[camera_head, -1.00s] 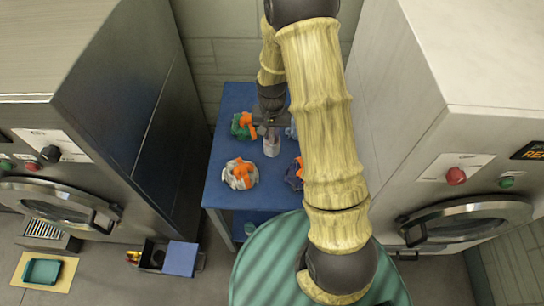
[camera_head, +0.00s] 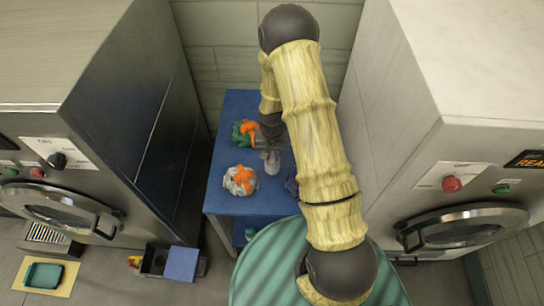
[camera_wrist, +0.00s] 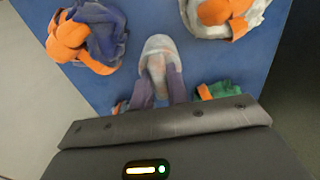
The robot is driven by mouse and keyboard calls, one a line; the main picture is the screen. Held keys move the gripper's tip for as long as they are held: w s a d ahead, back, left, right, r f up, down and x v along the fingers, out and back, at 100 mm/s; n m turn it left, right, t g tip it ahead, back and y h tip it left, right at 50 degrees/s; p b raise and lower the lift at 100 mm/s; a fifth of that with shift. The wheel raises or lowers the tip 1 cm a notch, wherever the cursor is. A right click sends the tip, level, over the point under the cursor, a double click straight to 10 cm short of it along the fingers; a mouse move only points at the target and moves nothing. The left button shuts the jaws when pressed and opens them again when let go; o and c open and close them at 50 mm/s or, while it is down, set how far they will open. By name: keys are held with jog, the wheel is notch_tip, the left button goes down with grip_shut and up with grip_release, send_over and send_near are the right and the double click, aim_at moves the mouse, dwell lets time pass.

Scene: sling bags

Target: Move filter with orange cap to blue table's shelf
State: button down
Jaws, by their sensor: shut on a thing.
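My gripper (camera_wrist: 160,76) is shut on a pale, whitish, rounded thing (camera_wrist: 159,46), which I take for the filter. No clear orange cap shows on it; its gripped part is between the fingers. In the head view my gripper (camera_head: 270,146) points down over the blue table (camera_head: 225,185), with the pale thing (camera_head: 271,162) below it. I cannot tell whether it touches the tabletop.
A white-and-orange bag (camera_head: 241,180), a green-and-orange bag (camera_head: 245,132) and a blue-and-orange bag (camera_wrist: 100,38) lie around my gripper. Steel machines stand left (camera_head: 130,130) and right (camera_head: 395,110) of the table. A dark box (camera_head: 155,260) is on the floor.

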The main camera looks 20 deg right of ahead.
jog(key=shift+f, duration=1.2)
jog(key=shift+w, duration=0.1)
jog(key=shift+f, duration=0.2)
jog(key=c, duration=1.4)
grip_release()
jog(key=shift+o, duration=0.2)
jog(key=shift+r, duration=0.15)
notch_tip(320, 180, up, 11)
jog(key=b, duration=0.2)
jog(key=shift+b, duration=0.4)
jog(key=shift+r, duration=0.55)
